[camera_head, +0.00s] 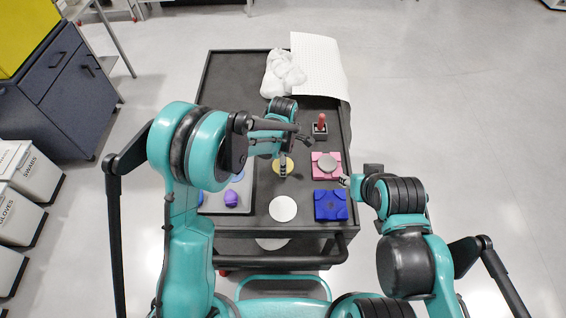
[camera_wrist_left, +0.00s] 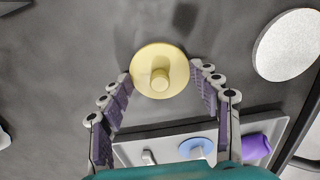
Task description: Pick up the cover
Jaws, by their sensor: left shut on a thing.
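The cover is a round yellow disc with a central knob. It shows in the head view (camera_head: 283,171), above the dark cart top, and in the left wrist view (camera_wrist_left: 172,58). My left gripper (camera_head: 284,158) comes down over it from behind. In the left wrist view its two fingers (camera_wrist_left: 160,88) sit at opposite sides of the rim, shut on the cover. Whether the cover touches the cart top is hard to tell. My right gripper (camera_head: 344,181) is beside the pink fixture's right edge; its fingers are too small to read.
A pink fixture (camera_head: 319,171) bearing a grey disc (camera_head: 327,162) and a blue fixture (camera_head: 330,205) lie on the cart's right. A silver disc (camera_head: 283,209) lies in front. A grey tray (camera_head: 212,207) holds a purple piece (camera_head: 231,198). A red-handled block (camera_head: 320,126) stands behind.

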